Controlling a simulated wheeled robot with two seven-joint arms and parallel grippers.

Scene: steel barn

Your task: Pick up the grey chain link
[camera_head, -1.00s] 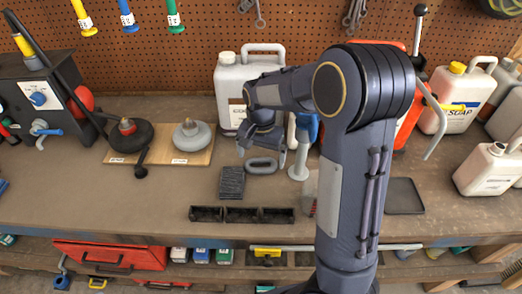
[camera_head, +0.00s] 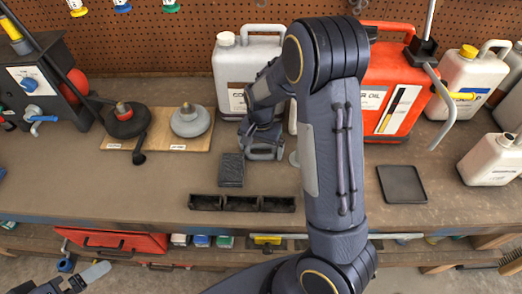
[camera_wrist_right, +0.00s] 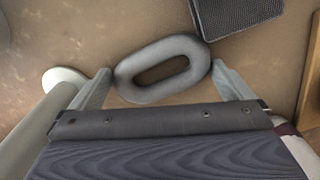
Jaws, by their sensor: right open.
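The grey chain link (camera_wrist_right: 162,46) is a thick oval ring lying flat on the bench. In the wrist view it lies between the fingers of my right gripper (camera_wrist_right: 161,72), one fingertip at each end. The fingers are open, close around its ends; I cannot tell whether they touch it. In the head view the right gripper (camera_head: 262,141) is low over the link (camera_head: 262,154), partly hiding it. Part of my left gripper (camera_head: 88,277) shows at the bottom left corner, away from the bench top; its opening is unclear.
A dark ribbed block (camera_head: 231,170) lies close beside the link. A black three-part tray (camera_head: 242,203) is in front. A grey-white jug (camera_head: 247,65) stands behind, a red oil can (camera_head: 393,80) to the right. A wooden board (camera_head: 165,142) with two round weights is at left.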

